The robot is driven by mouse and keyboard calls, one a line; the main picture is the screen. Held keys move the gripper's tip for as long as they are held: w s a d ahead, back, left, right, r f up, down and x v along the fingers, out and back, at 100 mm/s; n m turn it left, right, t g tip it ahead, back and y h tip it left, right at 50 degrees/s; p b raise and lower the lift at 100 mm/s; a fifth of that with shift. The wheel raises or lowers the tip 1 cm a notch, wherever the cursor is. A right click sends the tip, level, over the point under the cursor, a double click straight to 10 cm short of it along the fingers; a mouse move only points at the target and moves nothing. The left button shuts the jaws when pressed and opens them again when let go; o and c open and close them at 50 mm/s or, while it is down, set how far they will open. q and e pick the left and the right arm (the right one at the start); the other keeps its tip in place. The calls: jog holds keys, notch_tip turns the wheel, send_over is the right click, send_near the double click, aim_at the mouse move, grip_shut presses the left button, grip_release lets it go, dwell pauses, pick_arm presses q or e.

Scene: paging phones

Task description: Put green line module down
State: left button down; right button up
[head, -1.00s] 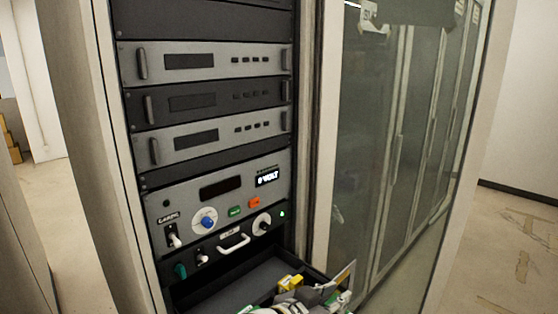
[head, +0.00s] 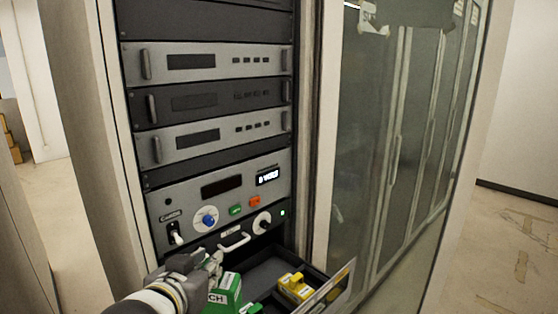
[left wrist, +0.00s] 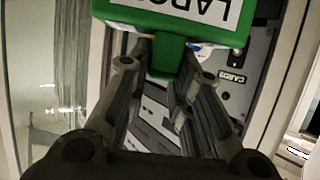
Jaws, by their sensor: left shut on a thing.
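My left gripper (head: 212,268) comes in from the lower left in the head view and is shut on a green module (head: 228,288). The module has a white label, partly cut off, with "CH" readable. In the left wrist view the green module (left wrist: 172,50) shows at the top, its white label upside down. Its narrow tab sits between the finger tips (left wrist: 165,62). The module is held over the left part of the open drawer (head: 262,280); whether it touches anything is unclear. My right gripper is not in view.
A yellow module (head: 295,287) lies in the drawer, right of the held one. Another green piece (head: 250,308) shows at the bottom edge. Above is a panel with a blue knob (head: 208,220), green and orange buttons and a white handle (head: 234,241). A glass-doored cabinet (head: 375,150) stands right.

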pick_arm(q)
jog(key=s+a+n+y, duration=0.2)
jog(key=a, duration=0.4)
notch_tip(320, 180, down, 9)
jog(key=b, duration=1)
jog(key=shift+d, duration=0.3)
jog(key=shift+f, duration=0.1)
